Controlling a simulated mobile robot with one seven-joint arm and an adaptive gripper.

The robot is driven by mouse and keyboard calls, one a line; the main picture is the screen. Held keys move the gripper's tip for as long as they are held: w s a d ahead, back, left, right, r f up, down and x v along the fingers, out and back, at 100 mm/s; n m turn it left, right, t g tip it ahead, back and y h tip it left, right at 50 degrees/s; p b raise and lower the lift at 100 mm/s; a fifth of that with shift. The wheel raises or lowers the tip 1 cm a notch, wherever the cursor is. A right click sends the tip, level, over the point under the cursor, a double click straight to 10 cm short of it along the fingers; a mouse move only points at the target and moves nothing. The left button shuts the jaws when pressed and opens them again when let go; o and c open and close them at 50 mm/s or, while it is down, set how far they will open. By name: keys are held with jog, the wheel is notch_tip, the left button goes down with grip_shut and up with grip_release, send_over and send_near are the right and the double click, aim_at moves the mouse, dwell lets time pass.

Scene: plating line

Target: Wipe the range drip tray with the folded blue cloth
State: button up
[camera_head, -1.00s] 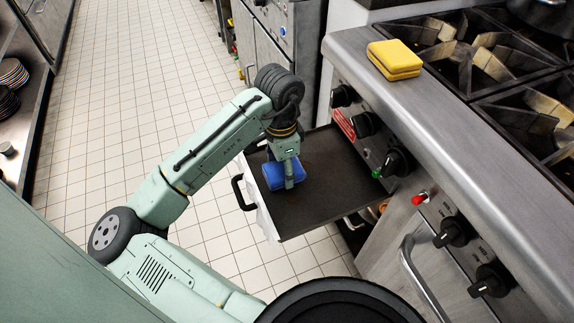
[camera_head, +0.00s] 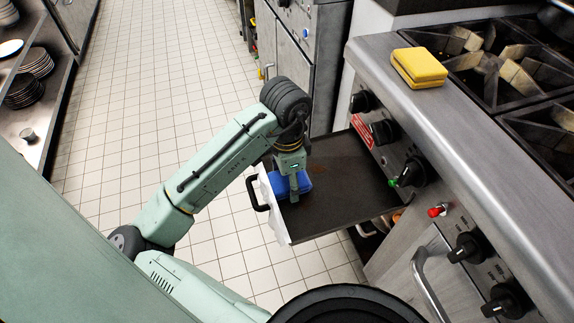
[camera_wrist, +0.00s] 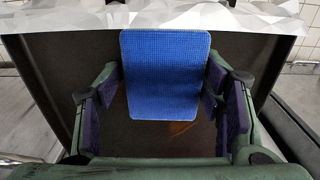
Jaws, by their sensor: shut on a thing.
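The folded blue cloth (camera_head: 306,181) lies at the left, handle-side part of the dark drip tray (camera_head: 335,212), which is pulled out from under the range. My gripper (camera_head: 294,196) is over the tray, pointing down, shut on the cloth. In the wrist view the cloth (camera_wrist: 165,75) sits between the two padded fingers (camera_wrist: 165,95), with its flat face toward the camera. A brownish patch (camera_wrist: 181,127) shows on the tray floor just beside the cloth. Faint brownish marks also show on the tray in the head view. Whether the cloth presses on the tray floor is hard to tell.
A yellow sponge-like block (camera_head: 419,67) lies on the range top's steel ledge. Range knobs (camera_head: 411,172) and a red button (camera_head: 437,211) stick out above the tray's right side. The tray handle (camera_head: 257,193) faces the tiled aisle. Plate shelves (camera_head: 35,90) stand far left.

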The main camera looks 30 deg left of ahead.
aim_at(303, 182)
jog(key=shift+w+d+p, duration=0.25)
jog(key=shift+w+d, duration=0.15)
jog(key=shift+d, duration=0.4)
jog(key=shift+w+d+p, duration=0.2)
jog(key=shift+w+d, duration=0.15)
jog(key=shift+d, duration=0.45)
jog(key=shift+w+d+p, duration=0.25)
jog(key=shift+w+d, duration=0.25)
jog(key=shift+w, duration=0.35)
jog(key=shift+w+d+p, duration=0.25)
jog(key=shift+w+d, duration=0.25)
jog(key=shift+w, duration=0.3)
jog(key=shift+c, duration=0.2)
jog(key=shift+w+d+f+p, duration=0.15)
jog(key=shift+w+d+p, duration=0.1)
jog(key=shift+w+d, duration=0.6)
jog(key=shift+w+d+f+p, duration=0.1)
jog(key=shift+w+d+p, duration=0.15)
jog(key=shift+w+d, duration=0.6)
jog(key=shift+s+d+p, duration=0.55)
jog(key=shift+s+d, duration=0.25)
jog(key=shift+d, duration=0.1)
jog(key=shift+s+a+r, duration=0.2)
jog(key=shift+s+a, duration=1.15)
jog(key=shift+s, duration=0.25)
